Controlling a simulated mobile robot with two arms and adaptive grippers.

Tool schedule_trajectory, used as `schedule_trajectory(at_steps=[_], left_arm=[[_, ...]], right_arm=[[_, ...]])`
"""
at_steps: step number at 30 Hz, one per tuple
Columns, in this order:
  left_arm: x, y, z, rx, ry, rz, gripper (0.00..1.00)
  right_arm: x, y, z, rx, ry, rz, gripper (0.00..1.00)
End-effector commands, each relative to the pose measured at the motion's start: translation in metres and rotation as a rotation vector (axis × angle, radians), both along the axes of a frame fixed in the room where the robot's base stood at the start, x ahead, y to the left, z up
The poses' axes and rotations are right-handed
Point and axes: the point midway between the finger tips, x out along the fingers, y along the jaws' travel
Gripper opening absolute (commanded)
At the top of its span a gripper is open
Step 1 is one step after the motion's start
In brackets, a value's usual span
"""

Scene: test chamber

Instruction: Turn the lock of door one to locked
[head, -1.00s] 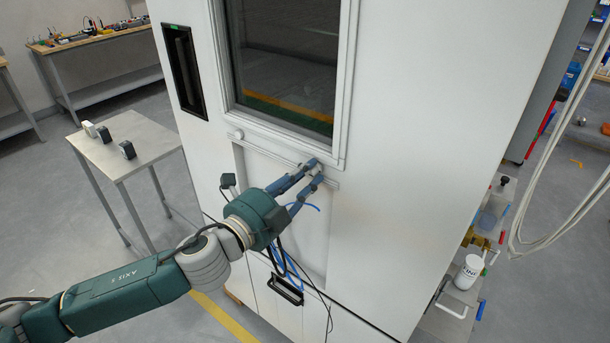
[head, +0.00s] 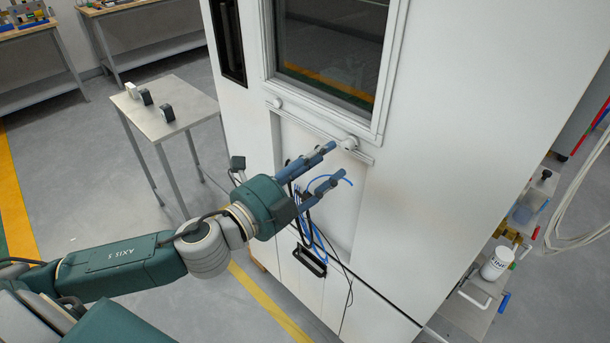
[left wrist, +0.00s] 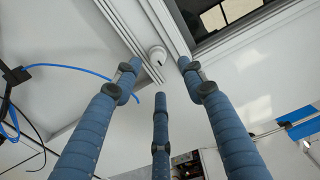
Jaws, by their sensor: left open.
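A tall white chamber door (head: 440,130) with a dark window fills the middle of the head view. Below the window, a small round white lock knob (head: 348,143) sits at the right end of a rail. In the left wrist view the knob (left wrist: 157,55) has a dark mark and lies beyond the fingertips. My left gripper (head: 337,160) is open and empty, its blue fingers spread just below and beside the knob, with clear space between them in the left wrist view (left wrist: 160,82). No door number is readable. My right gripper is not in view.
A second round knob (head: 279,103) sits at the rail's left end. Blue and black cables (head: 310,235) hang near my left gripper, above a black handle (head: 310,262). A small metal table (head: 185,105) stands left; a cart with a white tub (head: 497,263) stands right.

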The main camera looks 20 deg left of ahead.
Motion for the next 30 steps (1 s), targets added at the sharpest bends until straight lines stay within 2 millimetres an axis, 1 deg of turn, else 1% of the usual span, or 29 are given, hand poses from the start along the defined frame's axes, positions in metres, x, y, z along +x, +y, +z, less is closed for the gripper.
schedule_trajectory(at_steps=[1,6,12,18,30], left_arm=[[-0.008,0.003,-0.003,0.000,0.006,0.001,0.41],[-0.029,0.009,-0.002,0.002,0.005,-0.002,0.41],[-0.045,0.015,-0.001,-0.002,0.002,0.000,0.41],[-0.052,0.018,0.000,-0.001,0.000,-0.001,0.41],[-0.053,0.018,0.001,-0.001,-0.002,-0.001,0.41]], right_arm=[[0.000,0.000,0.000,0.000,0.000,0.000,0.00],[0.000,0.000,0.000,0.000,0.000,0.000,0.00],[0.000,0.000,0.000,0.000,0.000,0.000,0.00],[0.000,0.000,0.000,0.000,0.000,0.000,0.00],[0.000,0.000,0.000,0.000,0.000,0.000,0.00]])
